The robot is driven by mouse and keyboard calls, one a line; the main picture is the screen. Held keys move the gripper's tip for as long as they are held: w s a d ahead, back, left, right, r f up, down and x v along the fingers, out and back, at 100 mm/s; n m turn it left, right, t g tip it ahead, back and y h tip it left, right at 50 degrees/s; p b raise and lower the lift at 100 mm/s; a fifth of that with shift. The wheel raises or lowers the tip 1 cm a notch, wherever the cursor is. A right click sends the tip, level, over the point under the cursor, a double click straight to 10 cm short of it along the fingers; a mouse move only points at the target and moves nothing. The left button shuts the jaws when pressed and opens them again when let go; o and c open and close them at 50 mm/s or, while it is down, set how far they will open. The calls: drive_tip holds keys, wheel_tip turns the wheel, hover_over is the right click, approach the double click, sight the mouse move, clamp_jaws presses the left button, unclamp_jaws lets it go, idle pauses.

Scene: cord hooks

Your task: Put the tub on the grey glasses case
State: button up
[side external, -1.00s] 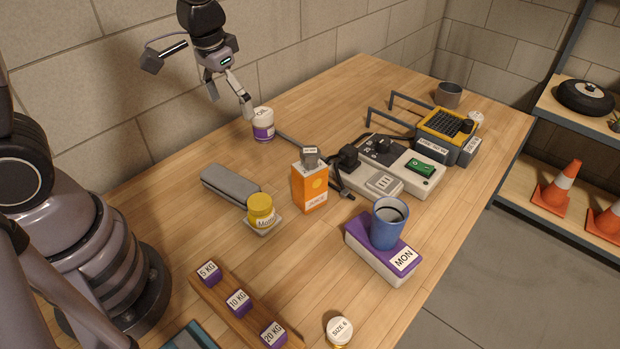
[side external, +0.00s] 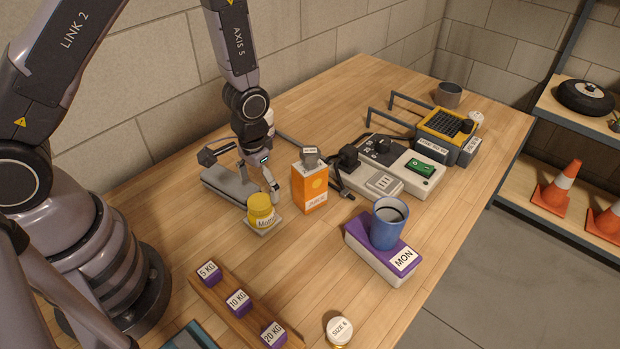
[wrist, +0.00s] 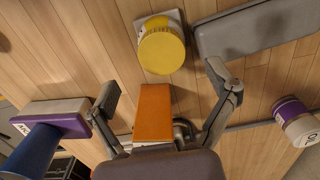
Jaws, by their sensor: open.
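The grey glasses case (side external: 228,186) lies closed on the table, partly behind my gripper; the wrist view shows it at upper right (wrist: 265,27). A yellow tub (side external: 261,210) with a yellow lid stands upright on a small pale square base (side external: 263,229), beside the case; it shows from above in the wrist view (wrist: 161,50). A white and purple tub stands farther back, mostly hidden behind my arm, and shows at right in the wrist view (wrist: 296,121). My gripper (side external: 262,184) is open and empty, above the table between the case and an orange carton (side external: 311,187).
A blue mug (side external: 388,225) stands on a purple-topped MON box (side external: 366,246). Weight blocks (side external: 238,301) sit on a wooden rack in front. Open table lies between the rack and the MON box.

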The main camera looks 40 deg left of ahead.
sight(259, 201)
wheel_tip(259, 201, down, 5)
drive_tip(key=shift+s+a+r, duration=0.1)
drive_tip(key=c, duration=1.3)
